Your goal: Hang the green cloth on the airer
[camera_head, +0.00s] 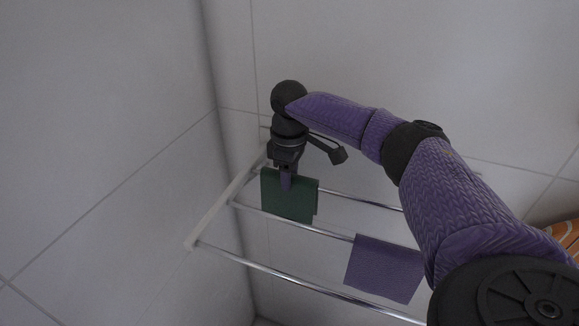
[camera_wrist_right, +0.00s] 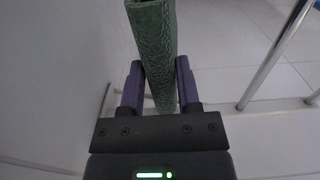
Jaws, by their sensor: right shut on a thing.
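The green cloth (camera_head: 290,199) hangs folded over the airer's left part in the head view, at or just in front of its rear and middle bars. My right gripper (camera_head: 286,183) comes down on it from above and is shut on its upper edge. In the right wrist view the green cloth (camera_wrist_right: 158,50) stands between the two fingers of my right gripper (camera_wrist_right: 160,95). The airer (camera_head: 290,270) has several metal bars and a white side piece against the left wall. Whether the cloth rests on a bar is hard to tell. My left gripper is not in view.
A purple cloth (camera_head: 384,269) hangs over a bar to the right of the green cloth. An orange patterned thing (camera_head: 566,236) shows at the right edge. Tiled walls close off the left and back. Bare bar lies between the two cloths.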

